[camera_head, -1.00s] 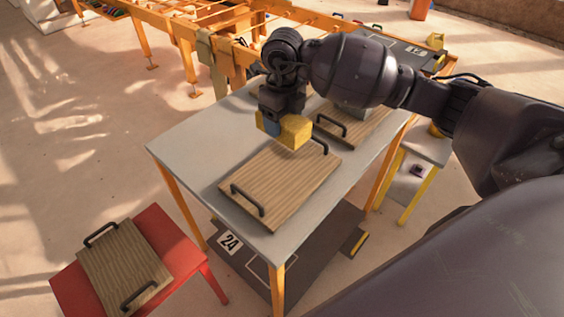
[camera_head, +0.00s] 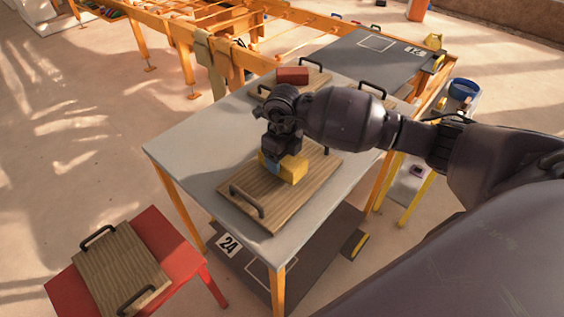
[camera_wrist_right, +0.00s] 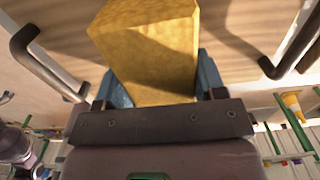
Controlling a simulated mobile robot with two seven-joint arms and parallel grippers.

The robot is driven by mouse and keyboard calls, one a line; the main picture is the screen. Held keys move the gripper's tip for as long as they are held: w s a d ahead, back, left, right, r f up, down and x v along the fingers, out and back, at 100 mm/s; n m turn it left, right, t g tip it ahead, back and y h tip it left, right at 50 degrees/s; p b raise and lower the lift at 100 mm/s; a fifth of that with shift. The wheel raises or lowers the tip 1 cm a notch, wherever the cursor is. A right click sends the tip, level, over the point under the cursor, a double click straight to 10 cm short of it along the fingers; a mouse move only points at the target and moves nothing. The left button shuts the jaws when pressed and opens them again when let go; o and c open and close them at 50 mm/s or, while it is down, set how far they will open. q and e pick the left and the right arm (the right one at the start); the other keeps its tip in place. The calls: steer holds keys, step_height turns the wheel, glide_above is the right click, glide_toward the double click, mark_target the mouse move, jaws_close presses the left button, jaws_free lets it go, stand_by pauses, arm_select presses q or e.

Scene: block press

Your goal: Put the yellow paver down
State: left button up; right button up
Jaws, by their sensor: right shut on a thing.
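The yellow paver (camera_head: 292,170) is held in my right gripper (camera_head: 272,164), low over the near wooden board (camera_head: 262,188) on the grey table. I cannot tell whether the paver touches the board. The right wrist view shows the paver (camera_wrist_right: 150,45) between the blue fingers of the shut gripper (camera_wrist_right: 158,80), with the board's wood and dark handles around it. My left gripper is not in view.
A second board with a red brick (camera_head: 292,75) lies at the far end of the grey table (camera_head: 185,145). A red table (camera_head: 180,252) with an empty handled board (camera_head: 120,268) stands at lower left. A blue bucket (camera_head: 464,89) stands at right.

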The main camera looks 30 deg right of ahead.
steer(key=shift+w+f, duration=0.1)
steer(key=shift+f, duration=0.7)
steer(key=o, duration=1.5)
steer(key=shift+f, duration=0.2)
step_height(320, 180, up, 12)
steer(key=shift+r+p, duration=0.15)
steer(key=shift+p, duration=0.35)
